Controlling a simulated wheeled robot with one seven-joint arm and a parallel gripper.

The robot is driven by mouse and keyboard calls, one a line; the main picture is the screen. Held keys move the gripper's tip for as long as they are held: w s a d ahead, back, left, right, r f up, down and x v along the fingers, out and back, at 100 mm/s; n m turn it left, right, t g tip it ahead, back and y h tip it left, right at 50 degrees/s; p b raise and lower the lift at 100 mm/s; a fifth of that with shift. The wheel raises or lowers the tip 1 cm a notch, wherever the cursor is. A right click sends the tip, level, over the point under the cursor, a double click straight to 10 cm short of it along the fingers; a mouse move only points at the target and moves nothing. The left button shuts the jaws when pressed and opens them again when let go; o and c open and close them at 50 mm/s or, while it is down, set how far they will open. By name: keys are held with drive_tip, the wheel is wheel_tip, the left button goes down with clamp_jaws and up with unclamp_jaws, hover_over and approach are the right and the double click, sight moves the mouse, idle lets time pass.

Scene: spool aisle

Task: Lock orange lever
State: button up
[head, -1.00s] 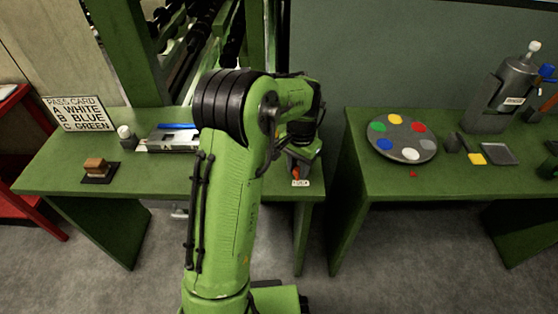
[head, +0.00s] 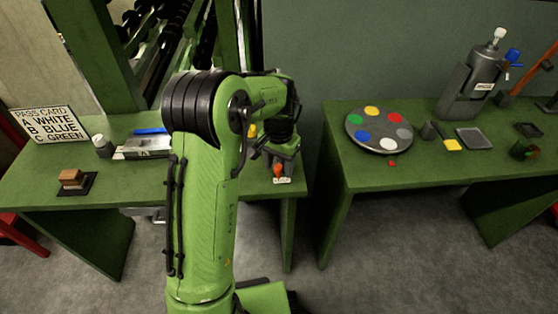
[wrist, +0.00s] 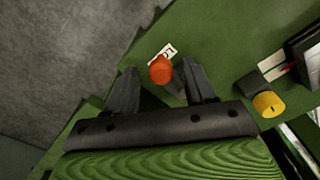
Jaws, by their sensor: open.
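The orange lever (head: 278,171) stands near the front right corner of the left green table, beside a small white label (head: 282,181). In the wrist view its rounded orange end (wrist: 161,69) lies just past the fingertips, roughly midway between them, with the label partly behind it. My gripper (wrist: 158,78) is open, one finger on each side of the lever's line, and holds nothing. In the head view my gripper is over the lever, and my arm hides part of the lever's base. I cannot tell whether a finger touches the lever.
A yellow knob (wrist: 268,103) sits right of my gripper in the wrist view. The left table (head: 215,188) also bears a brown block (head: 72,178) and a pass card sign (head: 45,124). A gap separates it from the right table (head: 345,172), which holds a colour disc (head: 379,146).

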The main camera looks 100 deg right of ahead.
sight(279, 166)
wheel_tip(279, 166, up, 16)
drive_tip(key=p, duration=0.5)
drive_tip(key=shift+f, duration=0.1)
